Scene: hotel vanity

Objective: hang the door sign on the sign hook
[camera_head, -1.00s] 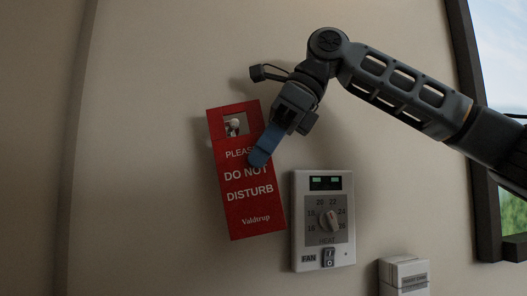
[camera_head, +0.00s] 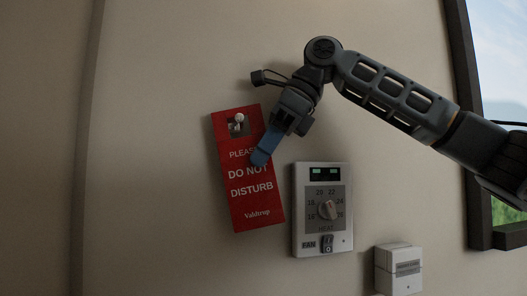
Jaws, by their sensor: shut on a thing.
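The red door sign (camera_head: 252,205), reading "PLEASE DO NOT DISTURB", is against or close to the wall, tilted with its lower end to the right. The pale rounded end of the sign hook (camera_head: 239,118) shows in the upper part of the sign's square hole, near its top edge. How far the hook passes through the hole cannot be told. My gripper (camera_head: 260,159) is shut on the sign's right edge, just below the hole. Its blue finger covers part of the word "PLEASE", and the other finger is hidden.
A thermostat panel (camera_head: 342,240) with a dial is on the wall just right of the sign. A white box (camera_head: 398,283) is lower right, and a dark window frame (camera_head: 471,120) stands at the far right. The wall left of the sign is bare.

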